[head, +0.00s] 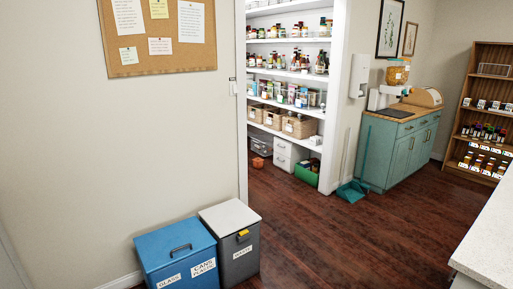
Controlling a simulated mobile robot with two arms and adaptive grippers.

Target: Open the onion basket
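Several tan wicker baskets (299,125) with small pale labels stand in a row on a low pantry shelf, seen through the doorway. The labels are too small to read, so I cannot tell which one is the onion basket. I cannot tell whether the baskets have lids. They are far from me, across the room. Neither of my grippers is in view.
A blue bin (175,252) and a grey bin (234,245) stand by the near wall, left of the doorway. A teal cabinet (391,155) and dustpan (352,191) are right of it. A pale counter (490,240) edges the right. Wooden floor (350,240) between is clear.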

